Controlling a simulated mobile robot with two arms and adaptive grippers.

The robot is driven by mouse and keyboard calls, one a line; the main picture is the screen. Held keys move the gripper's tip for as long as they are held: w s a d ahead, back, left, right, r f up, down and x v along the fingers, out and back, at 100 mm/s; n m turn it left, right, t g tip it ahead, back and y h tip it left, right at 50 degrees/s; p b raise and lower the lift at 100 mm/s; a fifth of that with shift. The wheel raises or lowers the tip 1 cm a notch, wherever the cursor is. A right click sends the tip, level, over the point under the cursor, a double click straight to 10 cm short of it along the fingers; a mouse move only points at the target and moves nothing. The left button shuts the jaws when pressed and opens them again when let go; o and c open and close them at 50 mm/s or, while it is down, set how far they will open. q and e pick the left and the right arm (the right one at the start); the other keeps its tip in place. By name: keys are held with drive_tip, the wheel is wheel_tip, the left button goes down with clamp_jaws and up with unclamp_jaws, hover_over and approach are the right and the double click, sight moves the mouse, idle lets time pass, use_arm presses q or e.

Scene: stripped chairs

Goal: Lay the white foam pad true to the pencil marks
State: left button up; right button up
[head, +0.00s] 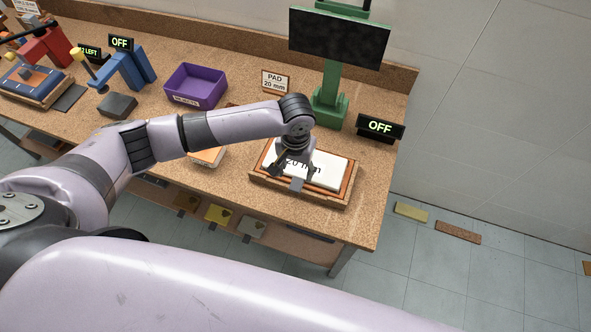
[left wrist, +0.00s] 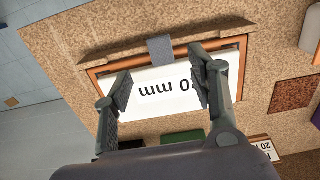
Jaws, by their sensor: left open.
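The white foam pad (head: 328,172), printed "20 mm", lies in a wooden frame (head: 300,195) at the right end of the bench. In the left wrist view the pad (left wrist: 160,98) sits between my open fingers, with the orange-brown frame edge around it. My left gripper (head: 289,171) is open above the pad, and it also shows in the left wrist view (left wrist: 160,90). I cannot tell whether the fingertips touch the pad. A grey tab (left wrist: 161,49) crosses the frame's edge. No pencil marks can be made out. My right gripper is not in view.
A green stand with a dark screen (head: 338,40) rises behind the pad, beside an "OFF" display (head: 380,127). A purple bin (head: 196,86), a "PAD 20 mm" sign (head: 276,82) and a blue clamp-like fixture (head: 132,70) stand farther left. The bench's right edge is close to the frame.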

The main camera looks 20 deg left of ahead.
use_arm(q)
drive_tip(key=shift+r, duration=1.9)
drive_tip(key=shift+d, duration=0.1)
